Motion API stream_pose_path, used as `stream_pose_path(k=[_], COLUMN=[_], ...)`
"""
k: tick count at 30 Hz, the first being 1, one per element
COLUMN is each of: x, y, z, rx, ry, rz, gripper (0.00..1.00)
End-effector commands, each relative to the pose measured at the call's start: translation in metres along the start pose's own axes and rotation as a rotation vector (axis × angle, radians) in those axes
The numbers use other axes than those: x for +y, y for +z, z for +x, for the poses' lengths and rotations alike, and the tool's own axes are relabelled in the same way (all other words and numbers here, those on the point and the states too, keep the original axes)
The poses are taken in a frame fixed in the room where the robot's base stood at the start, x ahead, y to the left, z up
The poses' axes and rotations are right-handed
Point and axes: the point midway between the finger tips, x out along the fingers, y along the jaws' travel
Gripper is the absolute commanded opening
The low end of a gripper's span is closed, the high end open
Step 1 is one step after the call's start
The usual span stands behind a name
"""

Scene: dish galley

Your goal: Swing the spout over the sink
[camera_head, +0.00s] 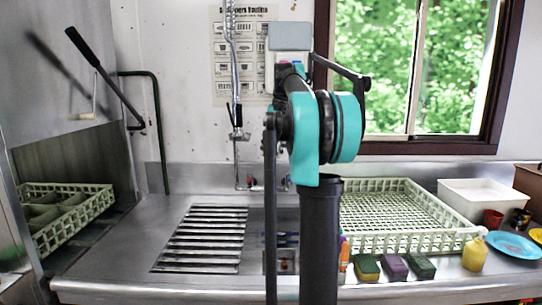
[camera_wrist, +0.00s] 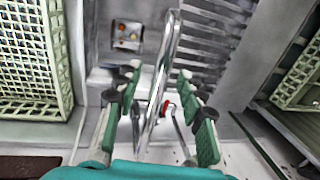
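The spout (camera_wrist: 168,50), a thin bright metal tube, runs up the middle of the wrist view from its base with a red-marked tap (camera_wrist: 165,108). It lies along the border between the sink (camera_wrist: 105,50) and the slatted drainboard (camera_wrist: 215,40). My gripper (camera_wrist: 157,82) is open, with green-padded fingers on either side of the spout and visible gaps to it. In the head view my arm hides the gripper, the spout and much of the sink (camera_head: 286,240). A tap with a red mark (camera_head: 250,181) shows at the wall.
A pale dish rack (camera_head: 390,241) stands right of the sink, with sponges (camera_head: 396,267) and a yellow bottle (camera_head: 475,253) before it. Another rack (camera_head: 75,212) is at the left. A spring hose (camera_head: 233,70) hangs above the slatted drainboard (camera_head: 205,240).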

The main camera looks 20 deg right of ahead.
Motion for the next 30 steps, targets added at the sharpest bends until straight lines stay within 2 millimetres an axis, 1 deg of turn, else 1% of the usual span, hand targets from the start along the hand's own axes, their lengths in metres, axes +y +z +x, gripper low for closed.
stream_pose_path(k=[3,9,12,15,21,30], x=[0.000,0.001,0.001,0.001,0.001,0.001], y=[0.000,-0.001,0.000,-0.001,0.000,0.000], z=[-0.024,-0.062,-0.077,-0.088,-0.098,-0.099], rx=[0.000,0.000,0.000,0.000,0.000,0.000], ry=[0.000,0.001,0.001,0.001,0.001,0.001], rz=[0.000,0.002,0.002,0.002,0.001,0.001], gripper=[0.39,0.39,0.39,0.39,0.39,0.39])
